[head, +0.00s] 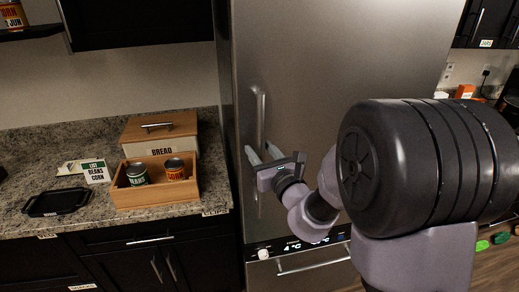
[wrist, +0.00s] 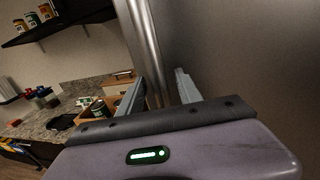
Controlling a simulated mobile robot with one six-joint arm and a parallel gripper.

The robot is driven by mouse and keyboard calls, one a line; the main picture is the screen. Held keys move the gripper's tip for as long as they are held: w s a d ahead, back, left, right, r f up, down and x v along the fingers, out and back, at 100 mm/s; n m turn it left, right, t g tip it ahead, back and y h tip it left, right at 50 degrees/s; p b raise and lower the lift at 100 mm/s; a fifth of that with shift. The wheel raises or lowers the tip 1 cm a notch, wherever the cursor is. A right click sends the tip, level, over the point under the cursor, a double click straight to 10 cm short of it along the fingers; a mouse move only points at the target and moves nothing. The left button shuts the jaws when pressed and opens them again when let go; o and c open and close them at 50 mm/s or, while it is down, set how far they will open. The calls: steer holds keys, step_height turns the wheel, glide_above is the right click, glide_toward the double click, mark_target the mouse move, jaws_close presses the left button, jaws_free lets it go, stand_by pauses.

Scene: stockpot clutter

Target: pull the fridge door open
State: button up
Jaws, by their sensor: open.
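The stainless steel fridge door (head: 320,60) stands shut at the middle of the head view. Its vertical bar handle (head: 260,105) is near the door's left edge. My gripper (head: 262,153) is at the handle at mid-height, with its fingers open. In the wrist view the handle (wrist: 143,45) runs upright between the two fingers of my gripper (wrist: 158,92), nearer the left finger. I cannot tell whether either finger touches it. My forearm hides part of the door's right side.
A granite counter (head: 30,160) is left of the fridge. It holds a wooden crate (head: 158,198) with two cans, a bread box (head: 160,130), a black tray (head: 56,202) and a list card (head: 95,171). A drawer with a display (head: 310,262) lies below the door.

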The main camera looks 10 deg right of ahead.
steer(key=shift+c, duration=0.3)
jaws_close()
stand_by(1.1)
